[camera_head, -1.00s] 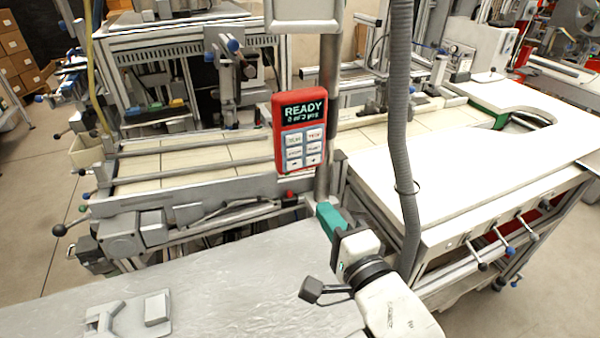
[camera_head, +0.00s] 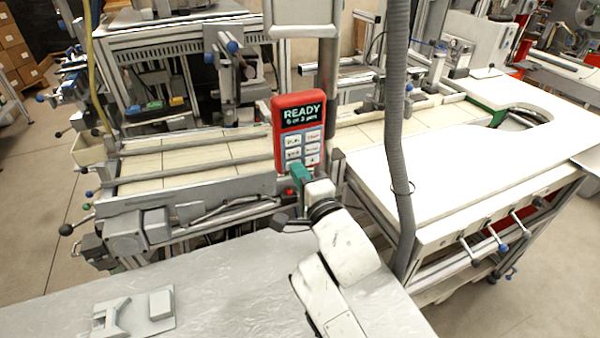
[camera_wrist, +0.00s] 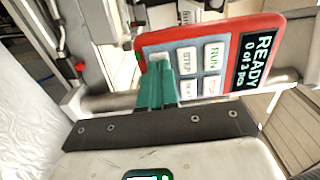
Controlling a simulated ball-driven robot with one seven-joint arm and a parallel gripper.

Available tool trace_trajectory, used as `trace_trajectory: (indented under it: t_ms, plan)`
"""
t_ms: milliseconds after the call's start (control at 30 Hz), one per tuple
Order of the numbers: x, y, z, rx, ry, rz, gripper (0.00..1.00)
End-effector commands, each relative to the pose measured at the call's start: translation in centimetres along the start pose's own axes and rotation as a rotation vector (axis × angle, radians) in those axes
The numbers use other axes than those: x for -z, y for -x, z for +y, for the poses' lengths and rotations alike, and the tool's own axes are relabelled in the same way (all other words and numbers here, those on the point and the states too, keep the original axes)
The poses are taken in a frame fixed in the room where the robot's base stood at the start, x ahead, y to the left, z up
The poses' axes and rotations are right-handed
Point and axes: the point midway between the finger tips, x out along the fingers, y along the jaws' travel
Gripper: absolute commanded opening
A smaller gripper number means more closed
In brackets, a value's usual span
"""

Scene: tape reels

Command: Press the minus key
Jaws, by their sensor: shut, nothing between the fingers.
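A red control box (camera_head: 299,100) with a dark display reading READY stands upright in the head view. Its light keys sit in two columns of three rows. The lowest-row marks are too small to read surely. In the wrist view the box (camera_wrist: 262,25) lies sideways, with the RUN key (camera_wrist: 214,57) and STEP key (camera_wrist: 187,60) clear. The bottom-left key (camera_wrist: 159,58) is partly covered by my gripper (camera_wrist: 157,72). My gripper (camera_head: 297,172) has teal fingers, shut and empty, at the box's lower end. I cannot tell whether they touch a key.
A grey hose (camera_head: 398,130) hangs right of the box. A white table (camera_head: 470,170) is at the right, and a grey worktop (camera_head: 230,290) lies in front. A metal post (camera_head: 330,75) stands behind the box.

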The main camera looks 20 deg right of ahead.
Motion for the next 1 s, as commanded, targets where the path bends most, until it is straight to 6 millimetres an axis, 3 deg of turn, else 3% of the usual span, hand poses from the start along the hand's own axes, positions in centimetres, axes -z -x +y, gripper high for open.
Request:
trace_trajectory:
  t_ms: [233,500,1000]
  plan:
    - [0.0,-0.1,0.1,0.001,0.0,0.0,0.0]
    - [0.0,-1.7,0.2,0.001,0.0,-0.001,0.0]
    - [0.2,-1.8,-0.1,0.0,-0.002,-0.001,0.0]
